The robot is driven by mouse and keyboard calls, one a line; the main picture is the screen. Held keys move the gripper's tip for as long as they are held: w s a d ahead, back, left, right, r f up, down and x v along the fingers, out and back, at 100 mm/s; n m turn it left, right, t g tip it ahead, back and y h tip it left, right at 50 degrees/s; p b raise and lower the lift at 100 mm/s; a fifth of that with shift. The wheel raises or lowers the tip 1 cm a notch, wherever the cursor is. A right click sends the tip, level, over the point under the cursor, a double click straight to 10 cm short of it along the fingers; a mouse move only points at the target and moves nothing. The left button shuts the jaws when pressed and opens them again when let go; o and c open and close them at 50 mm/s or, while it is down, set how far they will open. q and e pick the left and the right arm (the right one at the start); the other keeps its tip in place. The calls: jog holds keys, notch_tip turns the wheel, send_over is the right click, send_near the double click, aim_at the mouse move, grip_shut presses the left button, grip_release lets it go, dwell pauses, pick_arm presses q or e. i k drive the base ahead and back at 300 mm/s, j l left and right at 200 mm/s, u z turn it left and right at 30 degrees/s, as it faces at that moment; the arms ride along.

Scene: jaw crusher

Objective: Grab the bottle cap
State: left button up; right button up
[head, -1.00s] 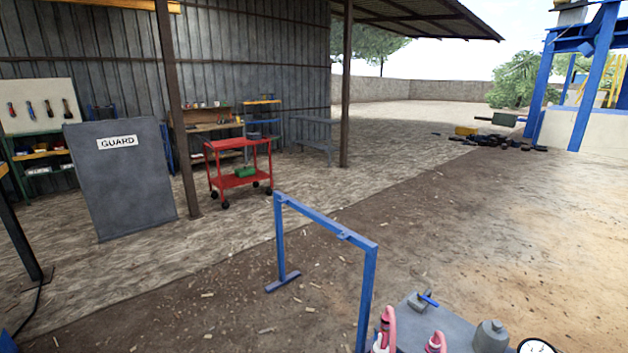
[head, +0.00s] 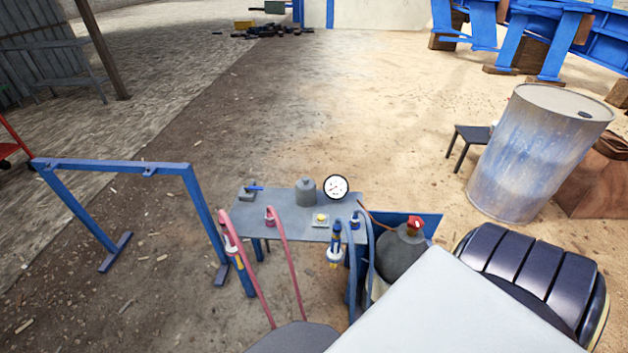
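No bottle cap can be made out for certain in the head view. A dark grey rounded container (head: 400,255) with a small red piece (head: 414,224) on top stands beside the right end of the small grey table (head: 285,222). A grey bottle-like vessel (head: 305,191) stands upright on that table, next to a round white dial gauge (head: 336,187). A white panel partly covers the dark container. Neither of my grippers shows.
Pink hoses (head: 287,255) and blue hoses (head: 371,235) hang at the table's front. A blue frame (head: 112,166) stands at left. A rusty blue-white drum (head: 540,150) and a small dark stool (head: 470,135) stand at right. Open ground lies behind the table.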

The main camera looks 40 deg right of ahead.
aim_at(305, 188)
jog(key=z, duration=1.25)
